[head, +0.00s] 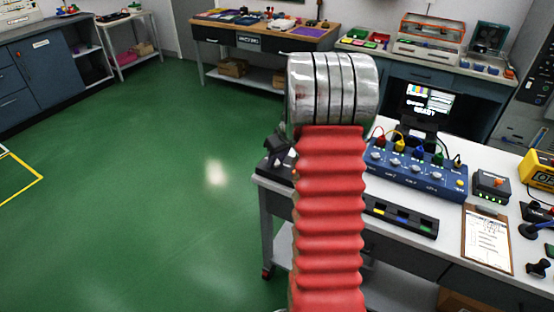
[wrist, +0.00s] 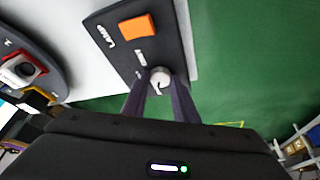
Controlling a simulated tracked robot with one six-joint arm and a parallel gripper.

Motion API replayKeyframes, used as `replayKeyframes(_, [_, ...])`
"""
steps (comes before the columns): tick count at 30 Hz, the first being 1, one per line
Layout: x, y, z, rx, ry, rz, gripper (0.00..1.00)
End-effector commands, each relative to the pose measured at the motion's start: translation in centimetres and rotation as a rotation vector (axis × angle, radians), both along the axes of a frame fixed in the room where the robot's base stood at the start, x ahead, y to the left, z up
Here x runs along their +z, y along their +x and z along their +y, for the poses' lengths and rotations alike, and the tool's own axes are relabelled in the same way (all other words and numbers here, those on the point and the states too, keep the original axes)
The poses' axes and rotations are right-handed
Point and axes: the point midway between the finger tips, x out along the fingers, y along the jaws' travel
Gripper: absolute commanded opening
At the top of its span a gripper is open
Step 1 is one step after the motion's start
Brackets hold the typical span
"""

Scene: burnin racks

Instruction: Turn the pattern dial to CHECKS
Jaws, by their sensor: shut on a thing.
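The pattern dial appears to be the small silver knob (wrist: 161,75) on a dark control box (wrist: 118,47) in the wrist view. My gripper (wrist: 158,92) has its two dark fingers at the knob's near side, closed on it. A short dark mark shows on the knob's face; I cannot read which setting it points to. A small label beside the knob is too blurred to read. In the head view, my arm hides most of the box, and only a dark part of my gripper (head: 278,148) shows at the bench's left edge.
An orange switch (wrist: 137,27) sits on the same box. On the white bench, a blue test unit (head: 415,178) with coloured leads stands right of my arm, below a small screen (head: 427,101). A black tray (head: 400,217) and clipboard (head: 487,240) lie in front. Green floor is open at left.

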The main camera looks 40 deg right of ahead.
Motion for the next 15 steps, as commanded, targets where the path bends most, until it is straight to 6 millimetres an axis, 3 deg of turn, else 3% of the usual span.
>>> replayKeyframes(15, [0.0, 0.05, 0.3, -0.24, 0.0, 0.0, 0.04])
